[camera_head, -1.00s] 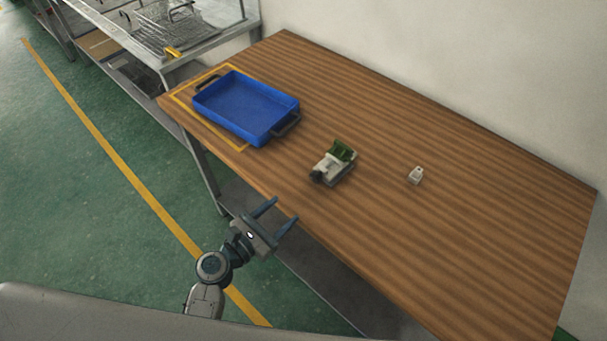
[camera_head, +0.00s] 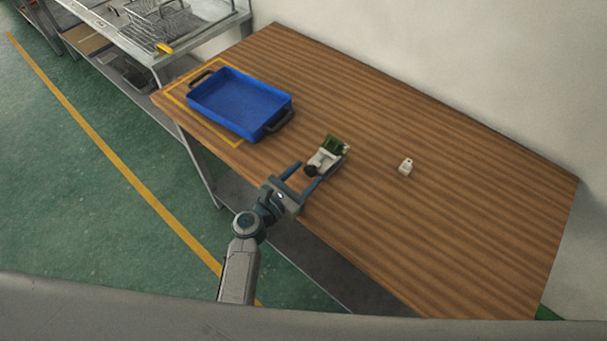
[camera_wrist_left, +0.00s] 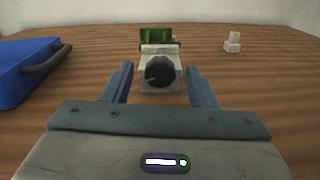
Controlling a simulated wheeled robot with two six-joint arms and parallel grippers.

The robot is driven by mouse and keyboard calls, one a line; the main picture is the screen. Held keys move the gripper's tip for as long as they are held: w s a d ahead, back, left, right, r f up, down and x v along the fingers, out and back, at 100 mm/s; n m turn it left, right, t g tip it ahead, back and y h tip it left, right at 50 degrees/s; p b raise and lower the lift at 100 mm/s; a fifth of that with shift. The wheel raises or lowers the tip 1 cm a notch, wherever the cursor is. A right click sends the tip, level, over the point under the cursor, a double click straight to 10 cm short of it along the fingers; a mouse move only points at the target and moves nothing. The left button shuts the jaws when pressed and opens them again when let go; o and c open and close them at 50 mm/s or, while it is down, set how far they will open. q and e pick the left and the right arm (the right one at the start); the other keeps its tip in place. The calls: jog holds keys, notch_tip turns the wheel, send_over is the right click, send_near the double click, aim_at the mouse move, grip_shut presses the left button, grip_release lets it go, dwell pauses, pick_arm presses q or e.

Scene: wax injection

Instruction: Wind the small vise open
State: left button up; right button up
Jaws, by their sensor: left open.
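The small vise (camera_head: 327,159) sits on the wooden table near its front edge. It has a pale body, a green part at the back and a dark round knob (camera_head: 310,171) facing my arm. In the left wrist view the knob (camera_wrist_left: 159,74) lies ahead, centred between the fingers, with the pale vise body and green block (camera_wrist_left: 156,36) behind it. My left gripper (camera_head: 306,174) is open, its fingers to either side of the knob; I cannot tell whether they touch it. The right gripper is not in view.
A blue tray (camera_head: 203,104) with black handles stands left of the vise inside a yellow outline. A small white piece (camera_head: 406,167) stands to the right. The right part of the table is clear. A metal rack with wire baskets (camera_head: 158,22) is at the back left.

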pick_arm(q)
jog(key=shift+c, duration=0.4)
jog(key=c, duration=0.9)
jog(key=shift+n+p, duration=0.35)
jog(key=shift+n, duration=0.05)
jog(key=shift+r+n+p, duration=0.1)
jog(key=shift+n+p, duration=0.7)
jog(key=shift+n, duration=0.2)
jog(key=n+p, duration=0.2)
jog(key=n, duration=0.1)
jog(key=shift+n, duration=0.3)
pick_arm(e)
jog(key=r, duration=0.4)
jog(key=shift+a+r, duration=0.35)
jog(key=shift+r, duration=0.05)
pick_arm(q)
jog(key=shift+n, duration=0.4)
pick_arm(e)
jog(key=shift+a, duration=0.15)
